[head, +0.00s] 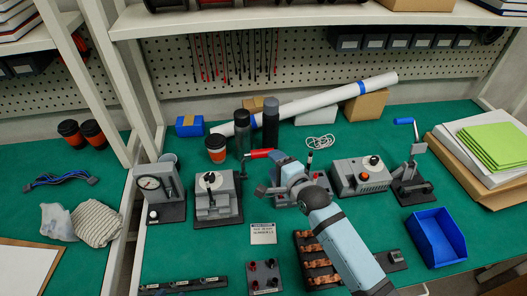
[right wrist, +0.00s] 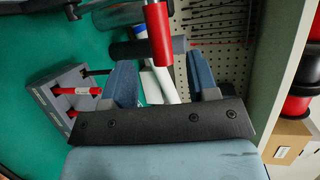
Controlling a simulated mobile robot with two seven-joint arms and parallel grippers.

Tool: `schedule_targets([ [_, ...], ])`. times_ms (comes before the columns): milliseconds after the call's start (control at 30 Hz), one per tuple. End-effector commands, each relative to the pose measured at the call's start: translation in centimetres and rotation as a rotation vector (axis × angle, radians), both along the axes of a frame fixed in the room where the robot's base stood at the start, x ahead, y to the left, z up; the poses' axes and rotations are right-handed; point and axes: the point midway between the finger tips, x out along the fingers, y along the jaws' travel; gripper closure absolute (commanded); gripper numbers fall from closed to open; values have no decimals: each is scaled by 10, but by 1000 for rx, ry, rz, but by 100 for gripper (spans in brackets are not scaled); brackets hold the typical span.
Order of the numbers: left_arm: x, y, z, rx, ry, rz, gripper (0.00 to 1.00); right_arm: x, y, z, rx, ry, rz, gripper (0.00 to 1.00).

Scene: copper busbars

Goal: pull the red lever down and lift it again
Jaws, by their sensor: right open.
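The red lever (head: 259,153) shows in the head view as a short red handle just above and left of my right gripper. In the right wrist view the red lever (right wrist: 160,35) stands at the top middle, its lower end in line with the gap between the two blue fingers. My right gripper (head: 269,172) is open, its fingers apart on either side of that gap in the right wrist view (right wrist: 161,70). I cannot tell whether they touch the lever. My right arm hides much of the grey device (head: 318,178) beneath. My left gripper is not in view.
A grey clamp block (head: 216,197) stands left of my right gripper and a grey box with a knob (head: 360,175) right of it. Dark bottles (head: 271,122) stand close behind. A blue bin (head: 436,237) is at right. Green table (head: 195,255) shows clear at front left.

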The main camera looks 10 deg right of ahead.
Motion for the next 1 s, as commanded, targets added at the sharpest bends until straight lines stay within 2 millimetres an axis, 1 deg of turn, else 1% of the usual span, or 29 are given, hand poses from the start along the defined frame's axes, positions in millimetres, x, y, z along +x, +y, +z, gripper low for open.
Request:
schedule_targets([
  [33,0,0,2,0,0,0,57,11,5,0,-1,-2,0,46],
  [100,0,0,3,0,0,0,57,24,9,-3,-2,-1,0,46],
  [200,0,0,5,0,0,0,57,39,16,-6,-1,0,0,46],
  [300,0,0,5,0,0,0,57,50,21,-9,-2,0,0,46],
  [400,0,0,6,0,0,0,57,57,24,-11,-1,0,0,46],
  [500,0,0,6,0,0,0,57,60,25,-12,0,0,0,46],
  [767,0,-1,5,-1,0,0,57,61,26,-12,0,0,0,46],
  [800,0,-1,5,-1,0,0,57,61,26,-12,0,0,0,56],
  [867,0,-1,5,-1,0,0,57,61,26,-12,0,0,0,69],
  [900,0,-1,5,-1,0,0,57,60,25,-12,0,0,0,79],
  [1000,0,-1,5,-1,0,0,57,61,25,-12,-1,0,0,100],
])
